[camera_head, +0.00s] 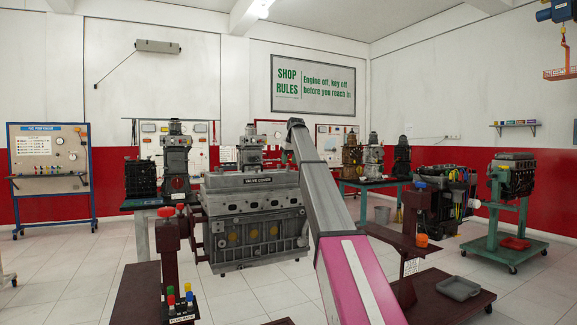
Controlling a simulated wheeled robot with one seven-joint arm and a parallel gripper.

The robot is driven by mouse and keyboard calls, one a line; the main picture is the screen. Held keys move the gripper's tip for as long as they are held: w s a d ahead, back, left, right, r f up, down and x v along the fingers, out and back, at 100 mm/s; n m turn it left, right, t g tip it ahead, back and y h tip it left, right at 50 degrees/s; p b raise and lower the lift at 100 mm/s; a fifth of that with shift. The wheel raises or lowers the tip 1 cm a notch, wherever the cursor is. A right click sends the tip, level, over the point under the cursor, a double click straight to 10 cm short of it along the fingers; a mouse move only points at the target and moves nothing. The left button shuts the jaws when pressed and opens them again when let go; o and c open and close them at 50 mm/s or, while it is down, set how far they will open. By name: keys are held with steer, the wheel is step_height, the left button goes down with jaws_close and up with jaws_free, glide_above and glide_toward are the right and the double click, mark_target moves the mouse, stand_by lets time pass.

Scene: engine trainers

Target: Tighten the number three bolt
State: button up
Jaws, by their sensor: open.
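A large grey engine block (232,238) stands mid-view on a dark red stand (172,262). Its valve cover (235,180) is on top, with a small printed label on the front. Bolt heads are too small to tell apart, and I cannot make out which is number three. My arm, grey and pink, rises from the bottom right to a bend at the right end of the valve cover and hides part of that end. My gripper is not visible.
Several coloured knobs (180,297) stand on the stand's low front left. At right are a dark red stand with a grey tray (459,288) and a green wheeled stand (511,230) bearing an engine. A blue-framed board (50,163) is far left. Tiled floor at left is clear.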

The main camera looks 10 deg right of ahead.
mark_target(288, 168)
steer(key=shift+x, duration=1.25)
jaws_close()
steer(key=shift+m, duration=0.4)
steer(key=m+h, duration=0.1)
steer(key=m, duration=0.1)
steer(key=m+h, duration=0.1)
steer(key=m, duration=0.1)
steer(key=shift+a+m, duration=0.2)
steer(key=shift+m, duration=0.2)
steer(key=m+h, duration=0.1)
steer(key=m, duration=0.2)
steer(key=m+h, duration=0.1)
steer(key=m, duration=0.2)
steer(key=shift+w+a+g, duration=0.15)
steer(key=shift+a+g, duration=0.05)
steer(key=shift+g, duration=0.2)
steer(key=m+g+h, duration=0.1)
steer(key=m, duration=0.2)
steer(key=m+g, duration=0.1)
steer(key=m, duration=0.2)
steer(key=shift+w+a+m+h, duration=0.1)
steer(key=shift+w+m+h, duration=0.1)
steer(key=shift+m+h, duration=0.2)
steer(key=m+g, duration=0.2)
steer(key=m, duration=0.2)
steer(key=shift+w+m, duration=0.1)
steer(key=shift+m, duration=0.3)
